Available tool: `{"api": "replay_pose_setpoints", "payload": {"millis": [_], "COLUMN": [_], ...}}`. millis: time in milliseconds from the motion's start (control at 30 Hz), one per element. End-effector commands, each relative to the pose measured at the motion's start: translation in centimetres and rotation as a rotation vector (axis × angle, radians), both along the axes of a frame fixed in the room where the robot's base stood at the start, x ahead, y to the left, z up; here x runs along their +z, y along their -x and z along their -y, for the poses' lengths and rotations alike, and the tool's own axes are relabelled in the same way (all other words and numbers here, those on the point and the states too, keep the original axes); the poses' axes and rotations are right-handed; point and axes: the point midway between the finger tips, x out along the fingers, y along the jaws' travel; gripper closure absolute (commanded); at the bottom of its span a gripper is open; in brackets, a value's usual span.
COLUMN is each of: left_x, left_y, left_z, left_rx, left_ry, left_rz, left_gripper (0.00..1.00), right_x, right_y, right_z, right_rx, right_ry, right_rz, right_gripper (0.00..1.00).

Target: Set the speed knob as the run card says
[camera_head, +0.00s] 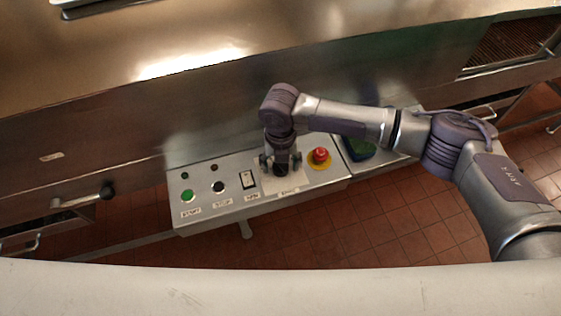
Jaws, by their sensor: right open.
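My right gripper (280,165) points down over the sloped control panel (215,222), between the rocker switch and the red emergency button. It is open, with its fingers close to the panel. The speed knob is not clearly visible; the gripper covers the spot above a small label (287,190), on a pale plate (312,177). I cannot tell whether the fingers touch a knob. No run card can be made out. My left gripper is not in view.
The panel has a green button (187,196), a black button (218,187), a rocker switch (248,180) and a red emergency button (320,155) on yellow. A dark blue-green object (359,149) lies on the right-hand shelf (391,158). A steel machine (200,85) stands behind.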

Motion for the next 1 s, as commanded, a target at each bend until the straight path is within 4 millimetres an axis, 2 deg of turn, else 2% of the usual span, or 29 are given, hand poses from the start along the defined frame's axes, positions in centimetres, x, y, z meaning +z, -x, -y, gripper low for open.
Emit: {"api": "replay_pose_setpoints", "payload": {"millis": [300,367,667,1000], "left_x": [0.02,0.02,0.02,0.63], "left_y": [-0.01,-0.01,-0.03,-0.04], "left_z": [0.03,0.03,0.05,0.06], "left_rx": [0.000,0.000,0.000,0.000], "left_ry": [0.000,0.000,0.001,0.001], "left_rz": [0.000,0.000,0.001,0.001], "left_gripper": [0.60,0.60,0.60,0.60], "right_x": [-0.34,-0.33,-0.29,-0.12], "right_y": [-0.01,-0.01,-0.02,-0.04], "right_z": [-0.01,-0.01,0.00,0.01], "right_rx": [0.000,0.000,-0.001,-0.048], "right_ry": [-0.001,-0.001,-0.001,0.000], "right_rz": [0.001,0.001,0.001,0.001], "right_gripper": [0.32,0.40,0.90,0.92]}}
